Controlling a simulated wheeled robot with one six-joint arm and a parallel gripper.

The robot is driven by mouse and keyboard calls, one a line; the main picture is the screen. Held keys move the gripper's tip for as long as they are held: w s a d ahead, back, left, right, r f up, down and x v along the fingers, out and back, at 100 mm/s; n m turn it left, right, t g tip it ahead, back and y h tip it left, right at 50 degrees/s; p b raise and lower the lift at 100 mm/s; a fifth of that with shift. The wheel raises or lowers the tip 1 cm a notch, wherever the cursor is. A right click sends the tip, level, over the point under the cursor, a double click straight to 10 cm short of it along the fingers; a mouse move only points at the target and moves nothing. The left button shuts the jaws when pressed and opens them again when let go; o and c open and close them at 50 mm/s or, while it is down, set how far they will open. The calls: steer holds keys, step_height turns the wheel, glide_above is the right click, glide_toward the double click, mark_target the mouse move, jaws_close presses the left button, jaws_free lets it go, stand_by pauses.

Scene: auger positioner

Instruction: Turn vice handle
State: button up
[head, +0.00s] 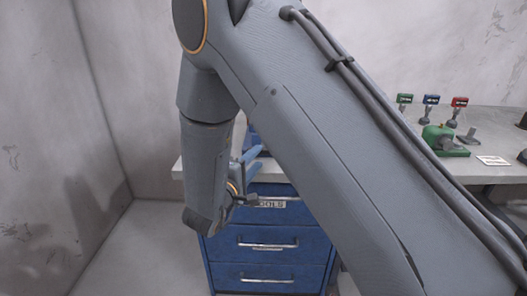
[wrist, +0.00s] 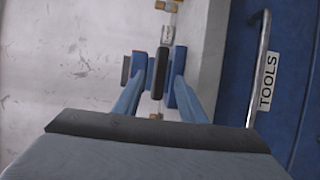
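In the wrist view, my gripper (wrist: 160,70) has two blue fingers reaching up from the bottom. They look spread, one on each side of a dark upright part. A thin metal bar with brass-coloured ends (wrist: 168,7), apparently the vice handle, runs up and down there beside the bench edge. I cannot tell whether either finger touches it. In the head view, my gripper (head: 254,164) is at the front left corner of the bench, above the drawers. A small blue part (head: 253,138) behind it may be the vice; my arm hides most of that area.
The grey bench (head: 505,119) runs to the right. A blue drawer cabinet (head: 268,240) labelled TOOLS stands under it, its top drawer handle (wrist: 260,70) close to my gripper's right. A green machine (head: 444,141) stands on the bench. Floor at left is clear.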

mark_target(261, 153)
steer(key=x, duration=0.5)
steer(key=shift+w+p, duration=0.35)
steer(key=shift+c, duration=0.3)
jaws_close()
